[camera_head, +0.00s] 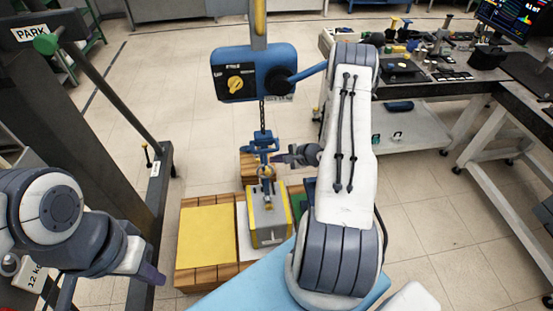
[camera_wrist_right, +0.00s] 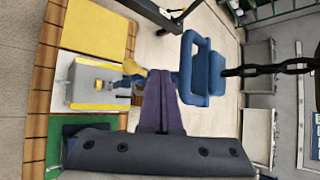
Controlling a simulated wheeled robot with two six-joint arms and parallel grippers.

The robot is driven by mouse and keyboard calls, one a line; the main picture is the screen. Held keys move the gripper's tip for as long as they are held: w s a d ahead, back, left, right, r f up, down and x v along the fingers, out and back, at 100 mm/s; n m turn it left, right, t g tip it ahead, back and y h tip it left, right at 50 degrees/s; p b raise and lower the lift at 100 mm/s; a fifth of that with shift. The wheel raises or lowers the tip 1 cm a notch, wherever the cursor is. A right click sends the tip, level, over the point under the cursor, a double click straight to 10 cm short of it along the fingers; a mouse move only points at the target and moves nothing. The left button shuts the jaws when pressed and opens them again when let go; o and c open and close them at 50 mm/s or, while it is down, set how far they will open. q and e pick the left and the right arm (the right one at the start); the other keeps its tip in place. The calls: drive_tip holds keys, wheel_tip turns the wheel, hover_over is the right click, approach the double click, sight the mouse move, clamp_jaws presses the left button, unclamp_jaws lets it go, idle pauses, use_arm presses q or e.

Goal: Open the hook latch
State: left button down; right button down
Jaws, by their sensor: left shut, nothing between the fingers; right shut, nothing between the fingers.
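A blue hook block (camera_head: 262,143) hangs on a dark chain above a grey box with yellow edges (camera_head: 268,222). In the right wrist view the blue block (camera_wrist_right: 203,66) shows large, with a yellow piece (camera_wrist_right: 132,66) towards the box (camera_wrist_right: 95,84). The hook's latch is partly hidden by my fingers, and I cannot tell its position. My right gripper (camera_head: 276,158) is shut and empty, close beside the hook; its purple fingers (camera_wrist_right: 160,74) overlap the hook area in the wrist view, and contact is unclear. My left gripper (camera_head: 150,275) is shut and empty at lower left, far from the hook.
A blue hoist control box (camera_head: 255,74) with a yellow knob hangs above the hook. The grey box stands on a wooden pallet (camera_head: 195,280) beside a yellow panel (camera_head: 206,236). A dark frame (camera_head: 110,100) stands at left, and a cluttered workbench (camera_head: 440,75) at right.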

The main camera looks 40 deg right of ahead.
drive_tip(key=shift+r, duration=0.15)
idle(0.7)
drive_tip(key=shift+r+p, duration=0.7)
drive_tip(key=shift+p, duration=0.25)
drive_tip(key=b+v, duration=0.2)
drive_tip(key=v, duration=0.8)
drive_tip(key=shift+s, duration=0.15)
drive_tip(key=shift+d, duration=0.1)
